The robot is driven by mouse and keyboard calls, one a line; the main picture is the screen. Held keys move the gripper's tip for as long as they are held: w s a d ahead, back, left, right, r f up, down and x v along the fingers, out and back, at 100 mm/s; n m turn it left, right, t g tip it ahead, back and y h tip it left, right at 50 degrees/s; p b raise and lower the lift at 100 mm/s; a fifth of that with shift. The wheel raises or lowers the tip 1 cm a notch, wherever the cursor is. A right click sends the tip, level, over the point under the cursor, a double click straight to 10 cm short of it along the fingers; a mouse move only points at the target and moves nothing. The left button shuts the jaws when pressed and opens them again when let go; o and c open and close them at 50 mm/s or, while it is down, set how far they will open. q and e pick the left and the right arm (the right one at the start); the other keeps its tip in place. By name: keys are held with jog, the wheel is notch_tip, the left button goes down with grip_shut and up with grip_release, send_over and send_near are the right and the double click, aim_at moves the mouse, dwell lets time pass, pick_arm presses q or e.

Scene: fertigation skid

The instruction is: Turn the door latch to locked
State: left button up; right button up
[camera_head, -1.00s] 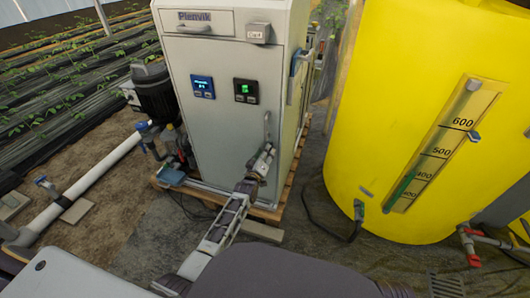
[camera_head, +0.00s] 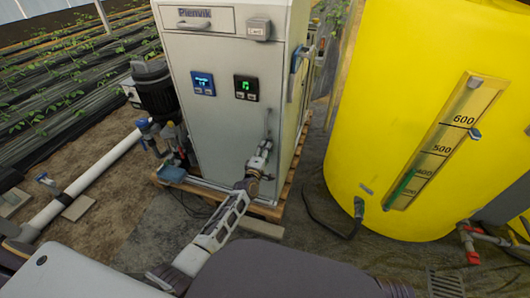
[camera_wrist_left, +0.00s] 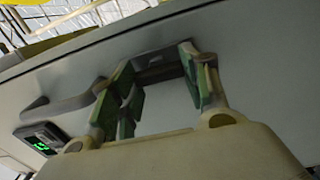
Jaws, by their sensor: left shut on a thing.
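The cabinet door (camera_head: 215,120) is a pale grey front panel. My left gripper (camera_head: 265,147) is at the lower right of this door, just below the upright grey door handle (camera_head: 267,124). In the left wrist view, the green-padded fingers of my left gripper (camera_wrist_left: 160,80) are against the door, at either side of a dark grey latch piece (camera_wrist_left: 155,67), and are shut on it. The latch is partly hidden by the fingers, so its exact angle is hard to read. The grey door handle (camera_wrist_left: 62,103) shows beside the fingers. My right gripper is not in view.
The door carries a blue display (camera_head: 202,84) and a green display (camera_head: 246,88). A large yellow tank (camera_head: 410,110) stands at the right. A pump (camera_head: 155,90) and white pipe (camera_head: 100,165) are at the left. The cabinet stands on a wooden pallet (camera_head: 270,211).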

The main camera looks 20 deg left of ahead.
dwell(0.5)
pick_arm(q)
jog(key=o, duration=1)
jog(key=shift+s, duration=0.15)
jog(key=shift+s+a, duration=0.15)
jog(key=shift+s, duration=2.8)
jog(key=shift+s+a, duration=0.1)
jog(key=shift+s, duration=2.8)
